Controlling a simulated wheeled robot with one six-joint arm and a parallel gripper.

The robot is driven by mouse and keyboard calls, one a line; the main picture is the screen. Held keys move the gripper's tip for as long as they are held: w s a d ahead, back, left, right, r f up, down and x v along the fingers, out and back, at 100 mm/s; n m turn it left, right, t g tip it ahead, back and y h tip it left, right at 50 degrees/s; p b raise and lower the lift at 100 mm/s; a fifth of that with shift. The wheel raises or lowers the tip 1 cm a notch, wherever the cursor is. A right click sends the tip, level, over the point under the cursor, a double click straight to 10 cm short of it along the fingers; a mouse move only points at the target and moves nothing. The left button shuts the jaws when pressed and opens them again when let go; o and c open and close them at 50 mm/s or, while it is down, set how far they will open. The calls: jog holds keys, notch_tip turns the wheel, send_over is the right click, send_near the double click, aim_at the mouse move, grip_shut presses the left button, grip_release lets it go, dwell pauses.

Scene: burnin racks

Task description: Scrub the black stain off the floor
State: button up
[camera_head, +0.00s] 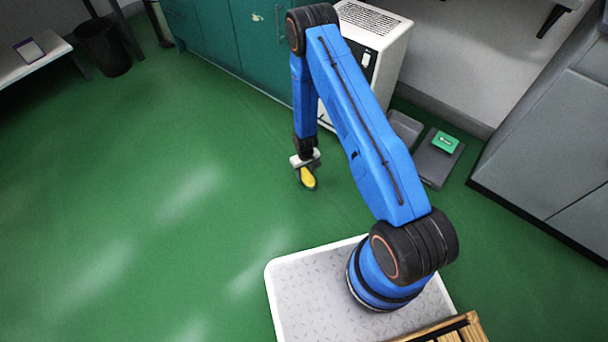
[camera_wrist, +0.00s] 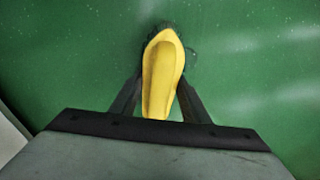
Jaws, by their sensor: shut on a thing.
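My gripper (camera_head: 305,168) points down close to the green floor, left of the white cabinet. It is shut on a yellow elongated tool (camera_head: 308,180) with a rounded end. In the wrist view the yellow tool (camera_wrist: 162,75) sits between the two dark fingers of my gripper (camera_wrist: 160,92). A faint dark mark (camera_wrist: 191,55) shows on the floor around the far end of the tool. The tool covers part of this mark. I cannot tell whether the tool touches the floor. In the head view no stain is clearly visible.
Teal cabinets (camera_head: 220,40) and a white vented unit (camera_head: 385,45) stand at the back. A grey tray-like base with a green box (camera_head: 445,142) lies right of them. A dark bin (camera_head: 103,47) stands at the far left. The floor (camera_head: 120,180) at left is clear.

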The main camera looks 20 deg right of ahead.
aim_at(306, 170)
notch_tip(306, 170, up, 2)
jog(key=shift+w+d+r, duration=0.1)
jog(key=shift+w+d, duration=0.05)
jog(key=shift+r, duration=3)
